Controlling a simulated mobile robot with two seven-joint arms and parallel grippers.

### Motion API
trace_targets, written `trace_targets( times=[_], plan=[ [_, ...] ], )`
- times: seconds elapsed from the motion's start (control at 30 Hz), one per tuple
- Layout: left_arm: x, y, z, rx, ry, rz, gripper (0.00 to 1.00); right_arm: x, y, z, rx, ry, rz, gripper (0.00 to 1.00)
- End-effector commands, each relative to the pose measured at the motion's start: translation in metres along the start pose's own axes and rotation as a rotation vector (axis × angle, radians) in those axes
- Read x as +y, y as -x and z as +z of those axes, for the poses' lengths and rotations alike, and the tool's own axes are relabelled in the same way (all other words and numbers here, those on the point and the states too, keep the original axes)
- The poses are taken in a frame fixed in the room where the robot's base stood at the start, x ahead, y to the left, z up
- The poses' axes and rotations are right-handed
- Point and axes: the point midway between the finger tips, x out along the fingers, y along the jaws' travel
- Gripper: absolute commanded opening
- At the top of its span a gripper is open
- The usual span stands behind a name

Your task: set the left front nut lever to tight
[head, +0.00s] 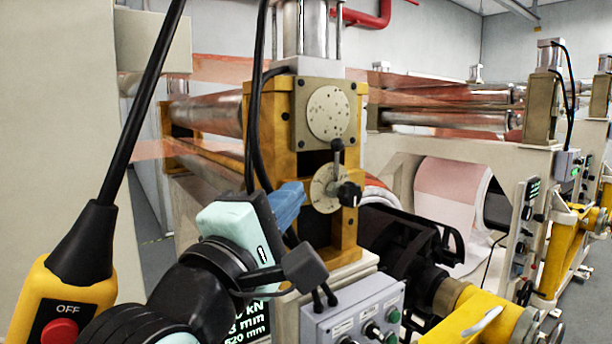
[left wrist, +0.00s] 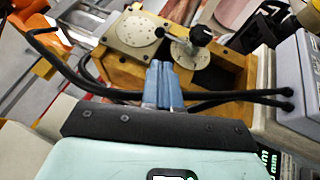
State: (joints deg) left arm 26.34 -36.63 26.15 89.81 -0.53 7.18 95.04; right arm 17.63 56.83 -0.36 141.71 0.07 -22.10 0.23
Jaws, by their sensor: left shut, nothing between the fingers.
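The left front nut lever (head: 337,158) appears to be the short dark rod with a round end, standing upright at the lower pale disc (head: 325,188) on the yellow roller stand. A black knob (head: 349,194) sits at the right of that disc. In the left wrist view the disc (left wrist: 185,55) and black knob (left wrist: 201,35) lie just beyond the fingertips. My left gripper (head: 299,190), with blue fingers, is shut and empty, left of the disc and apart from the lever. Its fingers also show in the left wrist view (left wrist: 160,66). My right gripper is not in view.
A larger speckled disc (head: 328,112) is above the lever. Black cables (head: 254,130) hang left of it. A grey button box (head: 352,312) stands below, and a yellow pendant with a red button (head: 60,331) hangs at left. Copper foil runs over rollers (head: 207,115) behind.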

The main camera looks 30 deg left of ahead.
Motion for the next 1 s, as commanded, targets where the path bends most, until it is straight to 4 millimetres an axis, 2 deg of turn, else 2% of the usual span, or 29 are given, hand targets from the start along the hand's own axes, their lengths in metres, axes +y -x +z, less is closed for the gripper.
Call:
trace_targets(
  times=[0.4, 0.53, 0.7, 1.0],
  plan=[
    [0.005, -0.087, -0.001, 0.002, 0.000, 0.000, 0.00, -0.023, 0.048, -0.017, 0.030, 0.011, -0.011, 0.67],
    [0.005, -0.110, -0.001, 0.002, 0.001, 0.002, 0.00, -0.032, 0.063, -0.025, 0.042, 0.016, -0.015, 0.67],
    [0.003, -0.126, -0.001, 0.002, 0.000, 0.002, 0.00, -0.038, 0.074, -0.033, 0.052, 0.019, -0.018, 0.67],
    [0.000, -0.131, 0.000, 0.000, 0.000, 0.000, 0.00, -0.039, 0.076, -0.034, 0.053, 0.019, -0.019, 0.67]
  ],
)
